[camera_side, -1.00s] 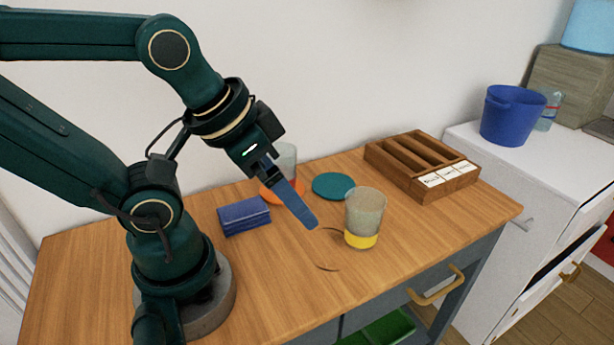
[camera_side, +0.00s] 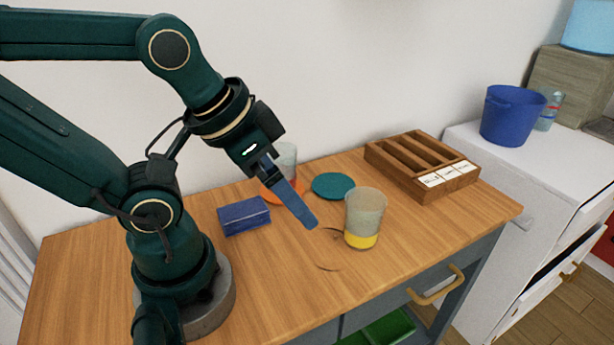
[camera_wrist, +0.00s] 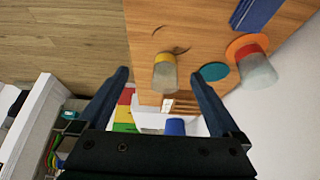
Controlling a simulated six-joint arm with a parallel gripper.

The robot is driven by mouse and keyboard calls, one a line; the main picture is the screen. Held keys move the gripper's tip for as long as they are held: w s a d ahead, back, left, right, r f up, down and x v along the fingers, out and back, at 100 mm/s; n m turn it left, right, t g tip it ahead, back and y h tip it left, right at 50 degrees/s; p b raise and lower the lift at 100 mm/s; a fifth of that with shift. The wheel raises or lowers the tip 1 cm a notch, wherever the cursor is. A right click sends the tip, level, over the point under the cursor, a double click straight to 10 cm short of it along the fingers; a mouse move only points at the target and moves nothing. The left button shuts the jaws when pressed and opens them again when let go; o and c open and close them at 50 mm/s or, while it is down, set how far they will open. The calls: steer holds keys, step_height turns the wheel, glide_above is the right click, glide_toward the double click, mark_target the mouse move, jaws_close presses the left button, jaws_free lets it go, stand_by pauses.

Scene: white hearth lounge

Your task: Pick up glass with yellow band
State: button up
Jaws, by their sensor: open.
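The glass with the yellow band (camera_side: 364,220) stands upright on the wooden table, its yellow band at the base. It also shows in the wrist view (camera_wrist: 165,73), between my gripper's two fingers and beyond their tips. My gripper (camera_side: 312,224) is above the table, to the left of the glass and apart from it in the side view.
A teal coaster (camera_side: 333,186) lies behind the yellow-banded glass. A dark blue block-like stack (camera_side: 244,216) lies left of my gripper. A wooden compartment box (camera_side: 422,166) stands at the back right. Thin dark marks or strands lie on the table near the glass. The table's front right is clear.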

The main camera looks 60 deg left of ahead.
stand_by(0.4)
steer(key=m+g, duration=0.3)
steer(key=m, duration=0.1)
glide_above(362, 224)
steer(key=w+a, duration=0.1)
steer(key=a, duration=0.1)
steer(key=x, duration=0.2)
steer(key=f, duration=0.2)
steer(key=f+g, duration=0.1)
steer(key=f, duration=0.1)
steer(key=w+f+g, duration=0.1)
steer(key=f, duration=0.1)
steer(key=shift+w+a+m, duration=0.15)
steer(key=shift+a+m, duration=0.05)
steer(key=shift+m, duration=0.1)
steer(key=shift+s+f+g, duration=0.2)
steer(key=shift+f+g, duration=0.1)
steer(key=shift+f, duration=2.9)
